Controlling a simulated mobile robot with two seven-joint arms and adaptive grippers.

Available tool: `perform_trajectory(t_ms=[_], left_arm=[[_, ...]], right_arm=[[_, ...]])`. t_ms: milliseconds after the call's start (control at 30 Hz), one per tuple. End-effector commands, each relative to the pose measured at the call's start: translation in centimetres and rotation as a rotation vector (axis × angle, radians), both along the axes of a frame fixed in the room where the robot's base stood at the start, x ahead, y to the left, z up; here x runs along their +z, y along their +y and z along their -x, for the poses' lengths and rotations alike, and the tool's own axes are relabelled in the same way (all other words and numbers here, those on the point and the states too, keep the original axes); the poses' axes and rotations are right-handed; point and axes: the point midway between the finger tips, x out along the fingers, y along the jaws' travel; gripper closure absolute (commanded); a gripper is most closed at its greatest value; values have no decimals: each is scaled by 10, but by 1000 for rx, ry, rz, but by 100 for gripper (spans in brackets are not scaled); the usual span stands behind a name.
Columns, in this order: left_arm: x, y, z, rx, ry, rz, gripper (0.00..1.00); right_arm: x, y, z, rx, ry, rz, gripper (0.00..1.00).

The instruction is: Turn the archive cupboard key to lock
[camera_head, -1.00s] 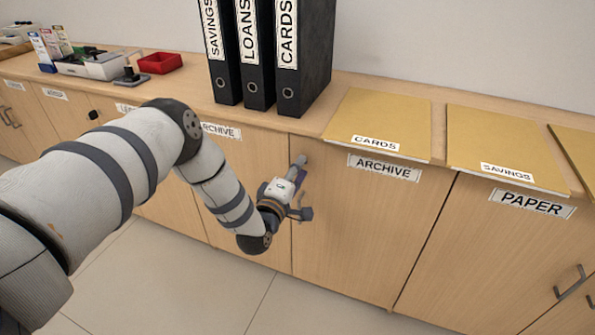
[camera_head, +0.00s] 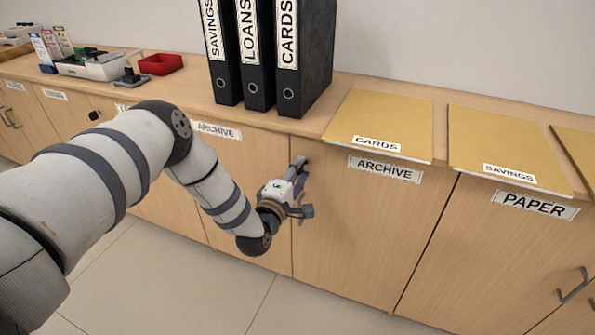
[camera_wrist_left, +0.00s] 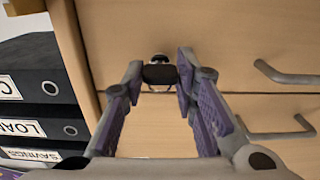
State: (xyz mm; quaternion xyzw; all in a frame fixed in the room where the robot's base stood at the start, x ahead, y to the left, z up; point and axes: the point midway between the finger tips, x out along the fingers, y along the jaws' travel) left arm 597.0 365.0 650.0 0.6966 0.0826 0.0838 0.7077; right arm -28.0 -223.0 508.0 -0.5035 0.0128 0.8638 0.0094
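The archive cupboard (camera_head: 350,235) has two light wood doors under ARCHIVE labels, both closed. My left gripper (camera_head: 298,167) is at the upper part of the seam between them. In the left wrist view, the dark oval bow of the key (camera_wrist_left: 159,74) sits between the fingertips of my left gripper (camera_wrist_left: 160,72), its long side running from one finger to the other. Both fingertips appear to touch its ends. A bright round lock part shows just behind the bow. The gripper hides the key in the head view. My right gripper is not in view.
Two grey bar handles (camera_wrist_left: 285,75) stick out beside the fingers in the wrist view. Black binders (camera_head: 270,55) and tan folders (camera_head: 378,118) sit on the counter above. A red tray (camera_head: 160,64) is further left. The floor in front is clear.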

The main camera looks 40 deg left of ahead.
Motion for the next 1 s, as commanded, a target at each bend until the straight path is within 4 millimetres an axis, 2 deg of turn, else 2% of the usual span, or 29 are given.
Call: perform_trajectory(t_ms=[33, 100, 433, 567, 800, 1000], left_arm=[[0, -1, 0, -2, 0, 2, 65], [0, -1, 0, -2, 1, 1, 53], [-1, -1, 5, -1, 2, 0, 53], [-1, -8, 32, 0, 4, 3, 53], [-1, -23, 93, -1, 4, 3, 53], [0, -28, 116, -1, 1, 0, 53]], right_arm=[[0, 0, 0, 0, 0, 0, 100], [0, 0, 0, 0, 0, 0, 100], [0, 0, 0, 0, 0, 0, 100], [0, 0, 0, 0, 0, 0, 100], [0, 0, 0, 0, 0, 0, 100], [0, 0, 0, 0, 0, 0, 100]])
